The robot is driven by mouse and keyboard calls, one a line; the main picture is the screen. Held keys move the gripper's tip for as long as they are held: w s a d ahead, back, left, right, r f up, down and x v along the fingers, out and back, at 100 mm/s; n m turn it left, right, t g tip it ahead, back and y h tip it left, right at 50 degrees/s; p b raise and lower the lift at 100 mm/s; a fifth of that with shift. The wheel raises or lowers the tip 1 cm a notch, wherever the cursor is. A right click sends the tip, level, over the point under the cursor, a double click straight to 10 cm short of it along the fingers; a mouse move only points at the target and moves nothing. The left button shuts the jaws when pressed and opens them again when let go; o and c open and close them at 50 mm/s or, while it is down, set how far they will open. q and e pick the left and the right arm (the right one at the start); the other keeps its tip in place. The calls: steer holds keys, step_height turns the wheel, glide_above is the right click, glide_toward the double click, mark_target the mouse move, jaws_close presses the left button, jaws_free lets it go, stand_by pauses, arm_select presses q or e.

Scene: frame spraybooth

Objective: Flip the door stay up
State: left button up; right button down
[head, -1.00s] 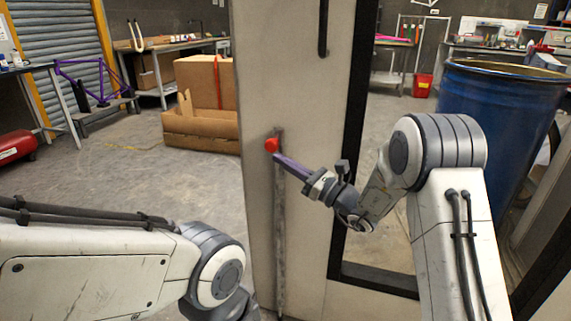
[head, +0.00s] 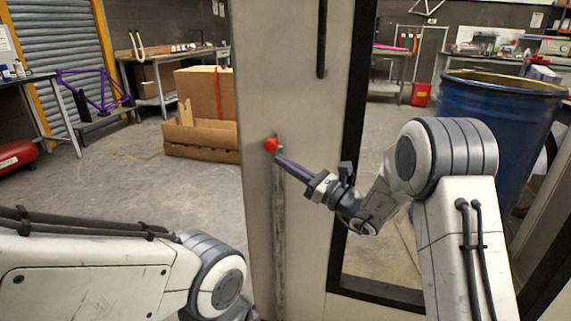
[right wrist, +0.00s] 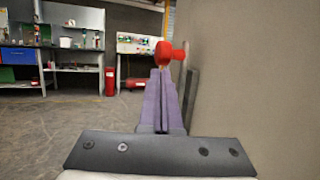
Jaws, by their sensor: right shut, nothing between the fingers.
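The door stay (head: 279,230) is a long grey bar standing upright against the pale door (head: 258,100). Its lower end is near the bottom edge of the head view. A red knob (head: 271,145) sits at its top and also shows in the right wrist view (right wrist: 164,53), sticking out from the door face. My right gripper (head: 279,158) has purple fingers pressed together with nothing between them. Its tips (right wrist: 160,72) are just below the knob; whether they touch it I cannot tell. My left arm comes in at lower left, with its gripper out of view.
A black door handle (head: 322,40) is above the stay, and a black-framed opening (head: 380,291) is to its right. A blue drum (head: 500,130) stands at right. A cardboard box (head: 205,110) lies on open floor at left.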

arm_select(q)
steer(key=shift+s+d+f, duration=0.1)
steer(key=shift+f, duration=0.2)
arm_select(e)
steer(key=f+v, duration=0.2)
steer(key=v, duration=1)
steer(key=shift+w+a, duration=0.25)
steer(key=shift+a+f, duration=0.1)
